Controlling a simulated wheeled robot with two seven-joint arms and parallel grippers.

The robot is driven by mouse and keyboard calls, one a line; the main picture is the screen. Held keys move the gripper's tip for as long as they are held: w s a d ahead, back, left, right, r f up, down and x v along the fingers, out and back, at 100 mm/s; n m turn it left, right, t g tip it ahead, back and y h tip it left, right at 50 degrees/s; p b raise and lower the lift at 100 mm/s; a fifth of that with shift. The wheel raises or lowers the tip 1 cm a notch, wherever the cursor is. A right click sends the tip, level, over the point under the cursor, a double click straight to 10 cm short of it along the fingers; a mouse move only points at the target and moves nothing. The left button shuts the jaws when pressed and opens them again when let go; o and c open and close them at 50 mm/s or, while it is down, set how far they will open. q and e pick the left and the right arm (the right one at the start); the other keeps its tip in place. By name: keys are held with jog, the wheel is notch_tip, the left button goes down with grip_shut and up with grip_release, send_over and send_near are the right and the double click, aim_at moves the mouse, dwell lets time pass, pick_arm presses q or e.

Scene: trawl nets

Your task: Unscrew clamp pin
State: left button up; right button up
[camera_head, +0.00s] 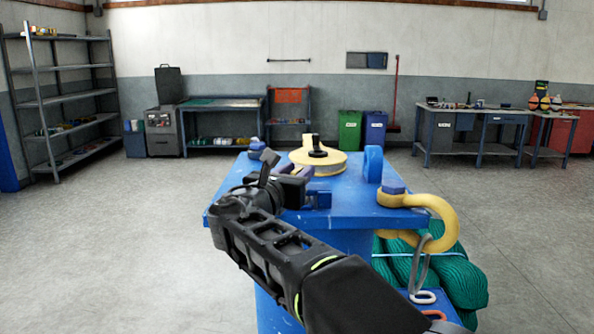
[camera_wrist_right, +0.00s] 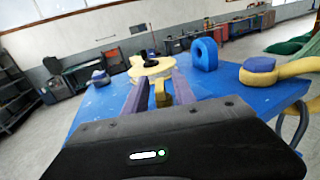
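A blue worktable (camera_head: 360,212) bears a round yellow disc (camera_head: 327,168) with a black knob (camera_head: 317,152) on top. A yellow shackle (camera_head: 440,222) with a blue pin head (camera_head: 394,187) lies at the right edge. A smaller blue-headed part (camera_head: 256,145) sits at the far left corner. My right gripper (camera_head: 285,165) is over the table's left part; its purple fingers (camera_wrist_right: 158,92) are apart in the right wrist view. A narrow yellow piece (camera_wrist_right: 160,93) shows between them, with gaps on both sides. I cannot tell which part is the clamp pin. My left gripper is out of view.
A blue upright eye (camera_head: 373,164) stands on the table near the shackle. Green netting or rope (camera_head: 450,275) hangs at the right side. Benches, shelves and bins (camera_head: 349,129) line the far walls. The floor around the table is clear.

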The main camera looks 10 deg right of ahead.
grip_shut()
dwell(0.6)
